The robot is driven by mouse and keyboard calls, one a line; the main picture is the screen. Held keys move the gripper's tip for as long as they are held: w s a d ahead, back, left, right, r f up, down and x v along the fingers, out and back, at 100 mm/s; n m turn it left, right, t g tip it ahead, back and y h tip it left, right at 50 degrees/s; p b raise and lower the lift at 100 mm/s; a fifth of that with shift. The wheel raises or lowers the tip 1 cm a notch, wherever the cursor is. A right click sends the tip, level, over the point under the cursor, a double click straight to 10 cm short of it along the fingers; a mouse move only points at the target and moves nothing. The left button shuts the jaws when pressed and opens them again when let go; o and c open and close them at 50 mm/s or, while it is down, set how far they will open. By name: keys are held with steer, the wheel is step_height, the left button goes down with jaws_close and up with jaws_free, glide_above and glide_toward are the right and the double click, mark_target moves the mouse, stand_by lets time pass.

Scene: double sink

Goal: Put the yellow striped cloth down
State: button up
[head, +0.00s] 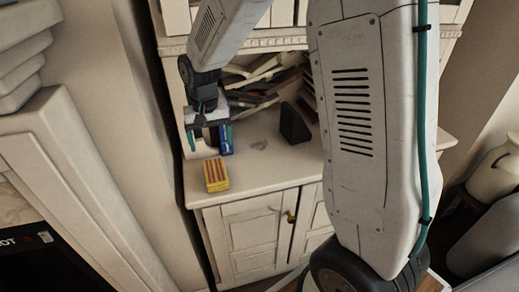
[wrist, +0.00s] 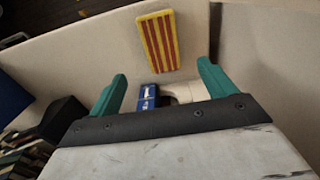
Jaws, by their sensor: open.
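The yellow striped cloth (head: 216,175), a small block-like folded piece with red stripes, lies on the cabinet top (head: 262,172) near its front left edge. In the wrist view the cloth (wrist: 158,42) lies beyond my fingertips, roughly in line with the gap between them. My gripper (head: 206,130) is above the cabinet top, behind the cloth and apart from it. In the wrist view my gripper (wrist: 162,72) has its two green fingers spread wide, with nothing held between them.
A blue item (head: 226,138) stands right beside my gripper; it also shows between the fingers in the wrist view (wrist: 148,96). A dark wedge-shaped object (head: 294,123) stands farther right. Stacked books or papers (head: 262,78) fill the back shelf. The cabinet top right of the cloth is clear.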

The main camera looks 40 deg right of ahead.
steer(key=s+d+r+n, duration=0.1)
steer(key=s+r, duration=0.3)
steer(key=s, duration=0.6)
steer(key=s+d+r+n, duration=0.1)
steer(key=s+r, duration=0.4)
steer(key=s, duration=0.5)
steer(key=s+d+r+n+t, duration=0.1)
steer(key=s+r, duration=0.3)
steer(key=s, duration=0.5)
steer(key=shift+s+r+n, duration=0.3)
steer(key=shift+s+r, duration=0.1)
steer(key=shift+o, duration=0.5)
